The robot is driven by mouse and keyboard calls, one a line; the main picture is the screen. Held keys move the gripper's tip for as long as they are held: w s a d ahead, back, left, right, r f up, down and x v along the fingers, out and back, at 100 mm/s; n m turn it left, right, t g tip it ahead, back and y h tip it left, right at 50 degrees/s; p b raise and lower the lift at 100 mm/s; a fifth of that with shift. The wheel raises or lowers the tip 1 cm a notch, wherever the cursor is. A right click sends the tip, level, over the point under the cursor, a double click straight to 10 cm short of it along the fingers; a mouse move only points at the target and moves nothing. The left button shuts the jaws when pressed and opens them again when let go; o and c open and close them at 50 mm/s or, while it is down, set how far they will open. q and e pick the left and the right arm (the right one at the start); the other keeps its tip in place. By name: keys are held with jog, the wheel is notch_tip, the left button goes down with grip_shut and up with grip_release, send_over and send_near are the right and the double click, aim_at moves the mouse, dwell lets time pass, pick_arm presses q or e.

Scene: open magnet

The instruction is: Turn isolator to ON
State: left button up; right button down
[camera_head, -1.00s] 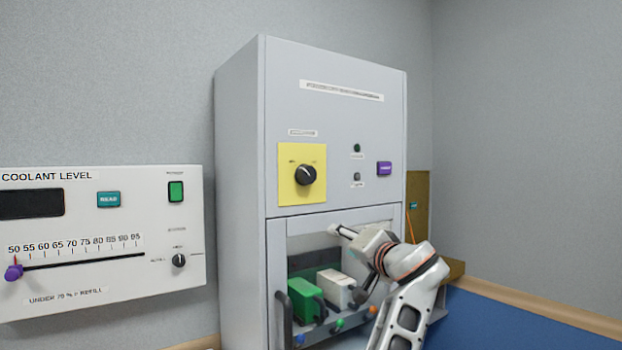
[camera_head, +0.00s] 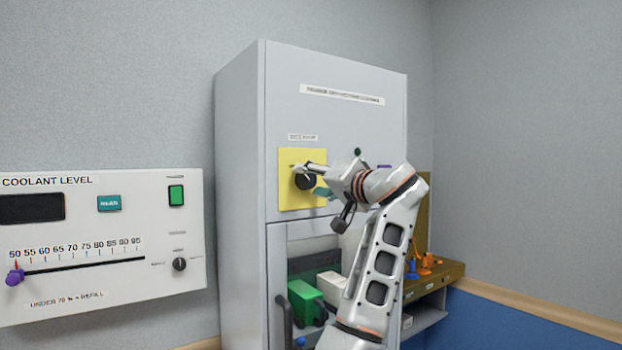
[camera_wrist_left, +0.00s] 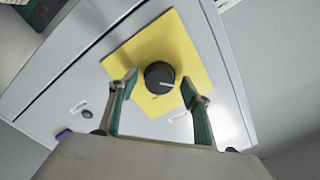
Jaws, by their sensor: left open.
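The isolator is a round black knob (camera_head: 305,181) on a yellow square plate (camera_head: 289,196), on the upper front of the tall grey cabinet. In the left wrist view the black knob (camera_wrist_left: 160,75) sits near the middle of the yellow plate (camera_wrist_left: 185,50), with a pale pointer mark toward the right of the picture. My left gripper (camera_head: 311,180) is at the knob and partly covers it and the plate. In the wrist view its green-padded fingers (camera_wrist_left: 161,84) are open, one on each side of the knob, with visible gaps. The plate's lettering is too small to read.
The cabinet (camera_head: 240,200) has an open lower bay with a green block (camera_head: 304,300) and a dark handle (camera_head: 284,318). A white coolant level panel (camera_head: 110,285) is on the left wall. A brown shelf (camera_head: 440,277) with orange items stands right.

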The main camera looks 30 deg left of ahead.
pick_arm(q)
jog(key=shift+w+a, duration=0.15)
jog(key=shift+a, duration=0.15)
jog(key=c, duration=1.1)
